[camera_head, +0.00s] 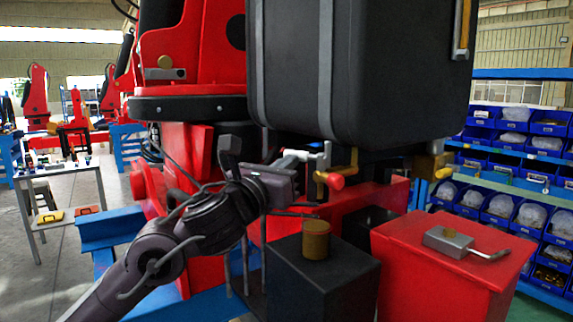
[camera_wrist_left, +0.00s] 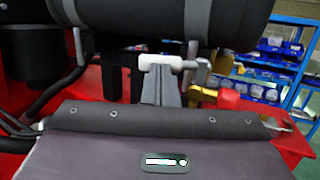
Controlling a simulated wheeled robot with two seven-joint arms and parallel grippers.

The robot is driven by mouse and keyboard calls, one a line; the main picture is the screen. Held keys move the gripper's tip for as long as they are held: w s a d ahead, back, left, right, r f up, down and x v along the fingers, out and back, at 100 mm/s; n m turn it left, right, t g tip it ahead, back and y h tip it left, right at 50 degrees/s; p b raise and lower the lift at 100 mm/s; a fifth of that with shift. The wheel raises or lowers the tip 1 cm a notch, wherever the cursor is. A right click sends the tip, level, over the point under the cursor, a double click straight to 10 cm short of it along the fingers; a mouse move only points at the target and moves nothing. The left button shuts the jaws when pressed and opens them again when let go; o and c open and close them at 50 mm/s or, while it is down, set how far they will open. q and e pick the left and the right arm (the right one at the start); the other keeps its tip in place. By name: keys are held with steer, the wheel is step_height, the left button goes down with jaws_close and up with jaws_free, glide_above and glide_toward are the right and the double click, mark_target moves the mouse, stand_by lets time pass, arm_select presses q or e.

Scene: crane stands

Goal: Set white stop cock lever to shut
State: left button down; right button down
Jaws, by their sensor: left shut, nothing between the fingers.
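The white stop cock lever (camera_head: 318,157) sits under the big black tank, at the end of my left arm. In the left wrist view the lever (camera_wrist_left: 168,62) is a short white bar lying roughly level across the top of the finger tips. My left gripper (camera_head: 300,161) is shut with nothing between its fingers. In the left wrist view its fingers (camera_wrist_left: 161,78) point up at the lever, at or very near its underside; I cannot tell if they touch. The lever's valve body is mostly hidden. My right gripper is not in view.
A yellow valve with a red knob (camera_head: 336,181) stands just right of the lever. The black tank (camera_head: 360,70) hangs close above. A black box with a brass cap (camera_head: 316,240) and a red box (camera_head: 450,262) stand below. Blue bin shelves (camera_head: 515,130) are at the right.

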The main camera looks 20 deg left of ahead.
arm_select(q)
steer(key=shift+w+a+h, duration=0.15)
steer(key=shift+h, duration=0.15)
steer(key=w+m+g+h, duration=0.1)
steer(key=m+h, duration=0.1)
steer(key=w+m+g+h, duration=0.1)
steer(key=h, duration=0.2)
steer(key=shift+w+a+m+h+b, duration=0.2)
steer(key=shift+m+h+b, duration=0.1)
steer(key=shift+m, duration=0.1)
steer(key=shift+w, duration=0.15)
